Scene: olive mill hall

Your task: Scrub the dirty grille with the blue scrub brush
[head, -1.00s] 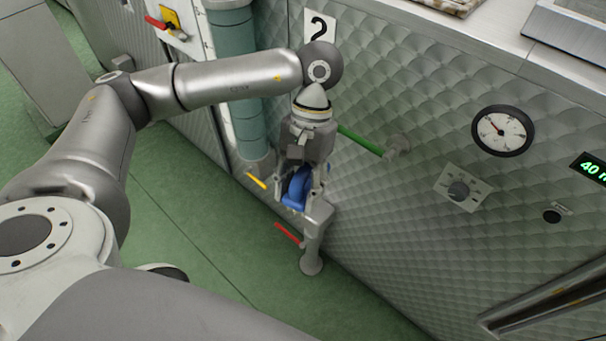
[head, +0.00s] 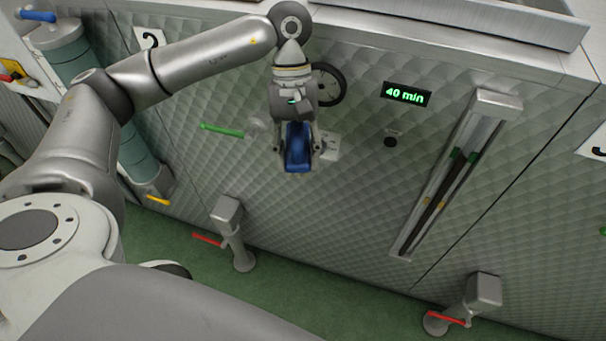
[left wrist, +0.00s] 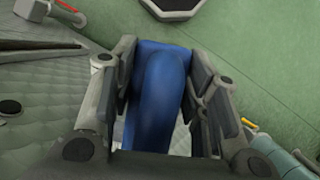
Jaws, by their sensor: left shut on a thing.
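The blue scrub brush (head: 297,150) is held in my left gripper (head: 298,158), in front of the quilted metal panel in the head view. In the left wrist view the brush (left wrist: 160,95) fills the space between the two fingers of the left gripper, which is shut on it. The brush's lower side is hidden from the wrist camera. The dirty grille cannot be made out in these frames. My right gripper is not in view.
The quilted panel (head: 340,215) carries a green lever (head: 222,130), a dial partly hidden behind my gripper, a "40 min" display (head: 406,94) and a sight glass (head: 450,180). Two posts with red levers (head: 208,238) (head: 446,318) stand below. A metal ledge (head: 400,40) runs above. Green floor is open below.

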